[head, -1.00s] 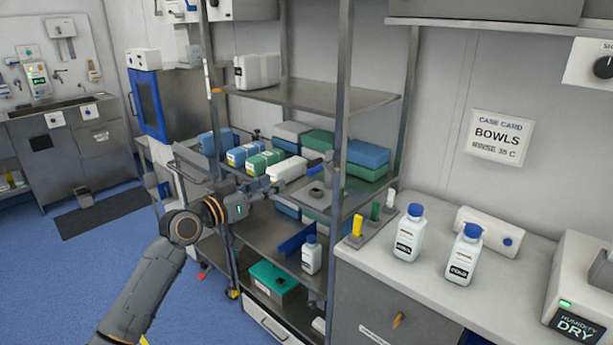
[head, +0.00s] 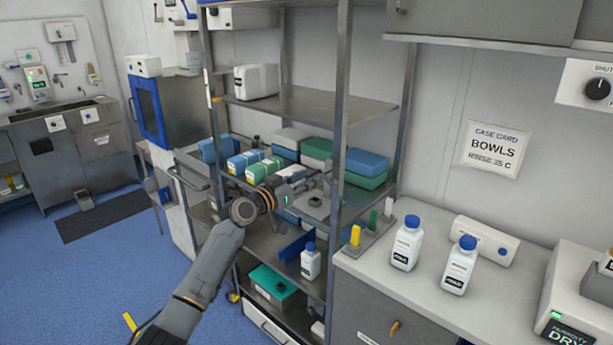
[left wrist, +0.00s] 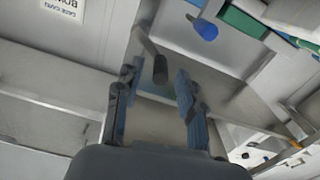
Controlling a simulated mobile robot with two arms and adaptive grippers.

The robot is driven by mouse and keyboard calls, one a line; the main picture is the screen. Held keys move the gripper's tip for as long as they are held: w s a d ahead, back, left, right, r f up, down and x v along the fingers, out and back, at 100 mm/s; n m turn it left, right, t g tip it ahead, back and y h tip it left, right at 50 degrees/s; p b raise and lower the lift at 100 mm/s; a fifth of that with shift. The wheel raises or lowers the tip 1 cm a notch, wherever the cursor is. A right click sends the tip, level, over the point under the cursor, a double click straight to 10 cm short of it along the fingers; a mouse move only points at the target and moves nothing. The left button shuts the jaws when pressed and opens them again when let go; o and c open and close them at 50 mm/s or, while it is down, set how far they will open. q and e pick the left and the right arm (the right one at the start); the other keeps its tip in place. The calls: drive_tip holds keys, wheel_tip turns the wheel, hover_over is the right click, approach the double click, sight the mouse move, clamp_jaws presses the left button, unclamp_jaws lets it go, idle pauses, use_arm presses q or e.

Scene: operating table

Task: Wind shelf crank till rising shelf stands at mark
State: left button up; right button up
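The shelf rack (head: 340,130) has a middle shelf loaded with blue, green and white boxes, perhaps the rising shelf. A grey round hub on a plate (head: 316,202) sits at its front right. In the left wrist view a dark cylindrical handle (left wrist: 160,70) on a bent arm, apparently the crank, lies at the opening between the fingertips. My left gripper (head: 304,187) is at the shelf's front, and the left wrist view shows its fingers (left wrist: 154,80) open, with gaps beside the handle. My right gripper is out of view.
Two white bottles with blue caps (head: 406,243) stand on the counter (head: 385,278) at right, near yellow, green and white upright pieces (head: 355,236). Another bottle (head: 310,262) and a green box (head: 272,282) are on lower shelves.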

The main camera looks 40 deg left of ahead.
use_arm(q)
drive_tip(key=shift+w, duration=0.2)
clamp_jaws()
drive_tip(key=shift+f, duration=0.1)
drive_tip(key=shift+d+f+n+b, duration=0.15)
drive_tip(key=shift+f+n, duration=0.8)
drive_tip(key=shift+n, duration=1.7)
drive_tip(key=shift+d+f+n+b, duration=0.15)
drive_tip(key=shift+f+n, duration=0.8)
drive_tip(key=shift+n, duration=1.75)
drive_tip(key=shift+d+f+n+b, duration=0.15)
drive_tip(key=shift+f+n, duration=0.8)
drive_tip(key=shift+n, duration=1.7)
drive_tip(key=shift+s+f, duration=0.1)
